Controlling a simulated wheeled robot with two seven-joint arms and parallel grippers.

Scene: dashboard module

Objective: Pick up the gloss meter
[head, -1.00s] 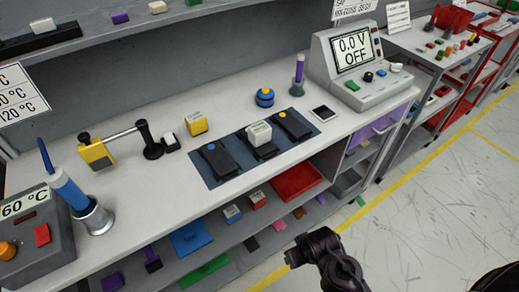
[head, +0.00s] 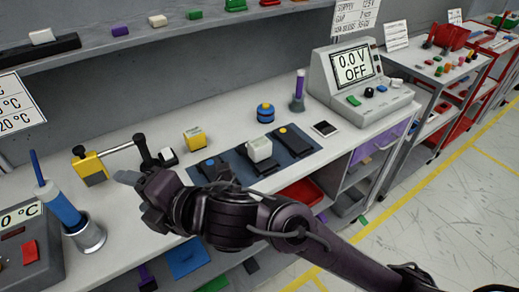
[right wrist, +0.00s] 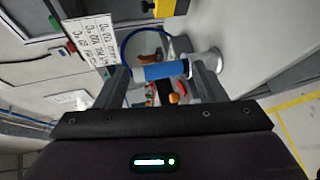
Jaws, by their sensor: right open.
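I cannot tell for sure which object is the gloss meter. The candidates are a labelled yellow box (head: 194,139), a white box (head: 259,148) on a dark base, and two dark devices, one with a blue button (head: 209,161) and one with an orange button (head: 283,130). The white box and dark devices are on a blue mat (head: 233,158). My right gripper (head: 128,178) is open over the bench's left front, apart from these, and hides part of the left device. In the right wrist view the gripper (right wrist: 160,78) has nothing held; a blue-handled tool (right wrist: 160,72) shows beyond its fingers. My left gripper is out of view.
The blue-handled tool stands in a metal cup (head: 90,237) beside a grey temperature unit (head: 40,255). A blue round item (head: 265,113), a purple-topped cylinder (head: 298,92) and a voltage unit (head: 358,85) stand farther right.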

